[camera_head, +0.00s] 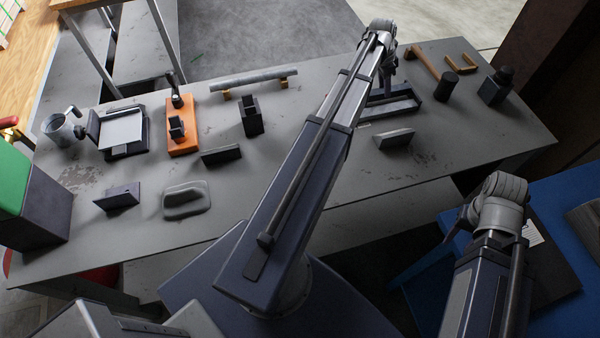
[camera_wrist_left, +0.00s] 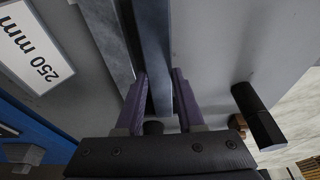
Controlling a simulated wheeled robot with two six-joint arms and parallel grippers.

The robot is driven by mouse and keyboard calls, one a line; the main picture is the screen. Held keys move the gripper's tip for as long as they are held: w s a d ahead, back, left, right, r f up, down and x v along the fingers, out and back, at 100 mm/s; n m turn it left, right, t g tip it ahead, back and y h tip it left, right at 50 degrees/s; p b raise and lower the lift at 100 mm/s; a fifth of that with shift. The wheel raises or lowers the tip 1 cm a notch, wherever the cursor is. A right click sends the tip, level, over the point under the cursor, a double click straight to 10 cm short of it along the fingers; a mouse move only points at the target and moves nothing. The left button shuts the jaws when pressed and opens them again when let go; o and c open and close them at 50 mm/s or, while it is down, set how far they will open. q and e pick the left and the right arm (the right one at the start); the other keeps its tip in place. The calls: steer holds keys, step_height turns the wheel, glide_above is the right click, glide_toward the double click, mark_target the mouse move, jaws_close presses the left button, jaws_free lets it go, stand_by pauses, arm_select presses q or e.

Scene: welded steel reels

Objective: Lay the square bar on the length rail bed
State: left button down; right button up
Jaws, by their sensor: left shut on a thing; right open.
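In the left wrist view, my left gripper (camera_wrist_left: 159,95) is shut on the square bar (camera_wrist_left: 152,45), a long blue-grey bar running away between its purple fingers. Beside the bar on the left lie a dark strip and a lighter strip (camera_wrist_left: 103,38), which look like the length rail bed. Whether the bar touches it I cannot tell. In the head view, a dark frame (camera_head: 402,106) on the bench, likely the bed, is partly hidden by my left arm, and the bar cannot be made out. My right gripper (camera_head: 450,228) is at the lower right, mostly hidden by its wrist.
A mallet (camera_head: 447,85) lies right of the frame; its black head (camera_wrist_left: 258,115) is near my left gripper. A 250 mm label (camera_wrist_left: 33,50) shows at left. A dark angle piece (camera_head: 394,138) stands in front of the frame. A pipe (camera_head: 240,80) rests on blocks further left.

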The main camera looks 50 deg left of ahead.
arm_select(q)
steer(key=shift+f+b, duration=0.9)
steer(key=shift+b, duration=0.05)
stand_by(2.0)
steer(key=shift+c, duration=2.2)
jaws_free()
steer(key=shift+s, duration=0.1)
step_height(320, 180, up, 6)
steer(key=p, duration=0.6)
